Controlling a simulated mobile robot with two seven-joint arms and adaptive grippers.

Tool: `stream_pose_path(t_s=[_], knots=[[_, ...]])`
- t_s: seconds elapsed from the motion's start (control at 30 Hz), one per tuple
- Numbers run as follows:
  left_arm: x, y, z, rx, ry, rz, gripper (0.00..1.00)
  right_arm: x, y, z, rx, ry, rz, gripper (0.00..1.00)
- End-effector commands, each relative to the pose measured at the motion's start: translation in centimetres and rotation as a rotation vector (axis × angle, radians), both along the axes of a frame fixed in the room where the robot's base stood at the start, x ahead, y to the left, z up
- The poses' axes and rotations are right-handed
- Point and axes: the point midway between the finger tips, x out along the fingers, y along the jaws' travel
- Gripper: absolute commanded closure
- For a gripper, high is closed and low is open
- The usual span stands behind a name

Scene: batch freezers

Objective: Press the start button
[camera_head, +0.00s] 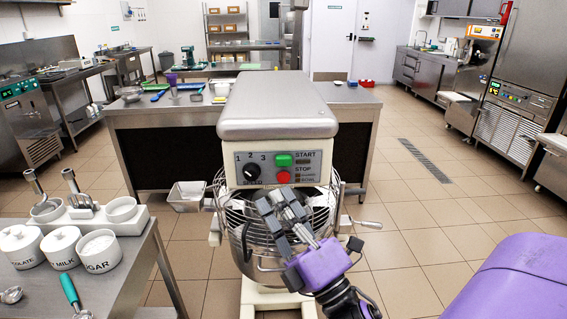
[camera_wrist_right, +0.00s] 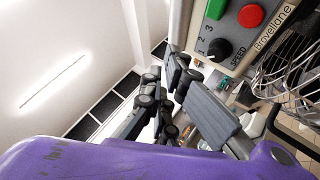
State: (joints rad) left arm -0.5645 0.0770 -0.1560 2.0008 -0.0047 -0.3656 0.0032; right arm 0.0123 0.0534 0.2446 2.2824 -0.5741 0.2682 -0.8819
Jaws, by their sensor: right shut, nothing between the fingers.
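The green start button (camera_head: 284,160) is at the top of the control panel (camera_head: 267,182) on the front of a big mixer (camera_head: 279,107). A red stop button (camera_head: 284,177) is just below it, and a black speed knob (camera_head: 251,172) is to the left. My right gripper (camera_head: 274,206) is shut and empty, below the panel and in front of the wire bowl guard, apart from the green button. In the right wrist view the green button (camera_wrist_right: 217,8) is at the top edge, up and right of my fingers (camera_wrist_right: 186,84). My left gripper is not in view.
The mixer's wire guard (camera_head: 325,207) and a side handle (camera_head: 367,224) are close to my right gripper. A steel table (camera_head: 139,247) with white canisters (camera_head: 62,247) stands at left. A counter (camera_head: 150,120) is behind the mixer.

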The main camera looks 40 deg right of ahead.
Motion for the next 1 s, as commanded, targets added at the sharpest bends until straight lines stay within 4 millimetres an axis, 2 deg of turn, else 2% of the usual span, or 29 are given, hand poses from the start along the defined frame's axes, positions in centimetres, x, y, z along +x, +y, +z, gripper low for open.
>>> stream_pose_path(t_s=[0.5,0.7,1.0], knots=[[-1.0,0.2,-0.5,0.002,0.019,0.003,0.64,5.7,-3.5,0.0,0.0,0.0,0.0,1.0],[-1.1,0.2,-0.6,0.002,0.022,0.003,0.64,6.9,-4.2,0.0,0.002,0.0,0.0,1.0],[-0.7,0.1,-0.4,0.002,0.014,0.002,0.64,7.1,-4.4,0.0,0.001,0.001,0.0,1.0]])
